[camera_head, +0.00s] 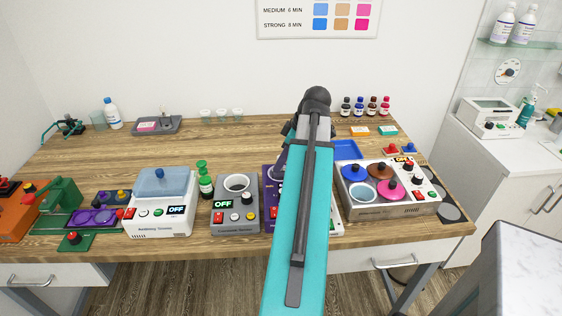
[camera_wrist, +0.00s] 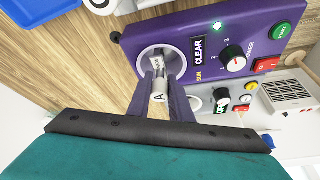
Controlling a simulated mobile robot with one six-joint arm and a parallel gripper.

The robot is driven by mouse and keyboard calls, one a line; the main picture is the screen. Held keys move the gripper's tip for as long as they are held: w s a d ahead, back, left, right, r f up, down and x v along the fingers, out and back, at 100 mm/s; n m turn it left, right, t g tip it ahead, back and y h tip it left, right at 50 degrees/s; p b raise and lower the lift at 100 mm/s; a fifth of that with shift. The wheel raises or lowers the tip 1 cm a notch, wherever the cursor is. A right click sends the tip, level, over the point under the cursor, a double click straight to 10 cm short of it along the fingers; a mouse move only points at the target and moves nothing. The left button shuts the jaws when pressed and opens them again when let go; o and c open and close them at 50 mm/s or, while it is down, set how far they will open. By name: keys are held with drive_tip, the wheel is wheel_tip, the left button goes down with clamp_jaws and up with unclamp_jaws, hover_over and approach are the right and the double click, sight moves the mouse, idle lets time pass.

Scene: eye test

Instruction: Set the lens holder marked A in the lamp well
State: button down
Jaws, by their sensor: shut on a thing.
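In the wrist view, my gripper (camera_wrist: 163,98) is shut on a small whitish lens holder (camera_wrist: 158,98) with an "A" on its near end. The holder points toward the pale-rimmed round well (camera_wrist: 143,62) of a purple device (camera_wrist: 190,20). Its far end overlaps the well opening; I cannot tell how deep it sits, or whether it touches the well. The device's display reads CLEAR, and a small green light is lit. In the head view, my arm hides most of the purple device (camera_head: 268,205), and I cannot make out the gripper or the holder there.
Left of the purple device stand a grey device (camera_head: 235,222) with a round opening and a white device (camera_head: 160,212) with a blue lid. Right is a grey unit (camera_head: 390,206) with coloured lids. A blue tray (camera_head: 346,149) lies behind. The wooden table's back middle is mostly clear.

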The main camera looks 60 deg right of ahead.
drive_tip(key=shift+f, duration=0.2)
idle(0.6)
drive_tip(key=c, duration=1.2)
unclamp_jaws()
drive_tip(key=shift+r, duration=0.15)
drive_tip(key=shift+r+p, duration=2)
drive_tip(key=shift+r, duration=0.85)
drive_tip(key=shift+r, duration=0.1)
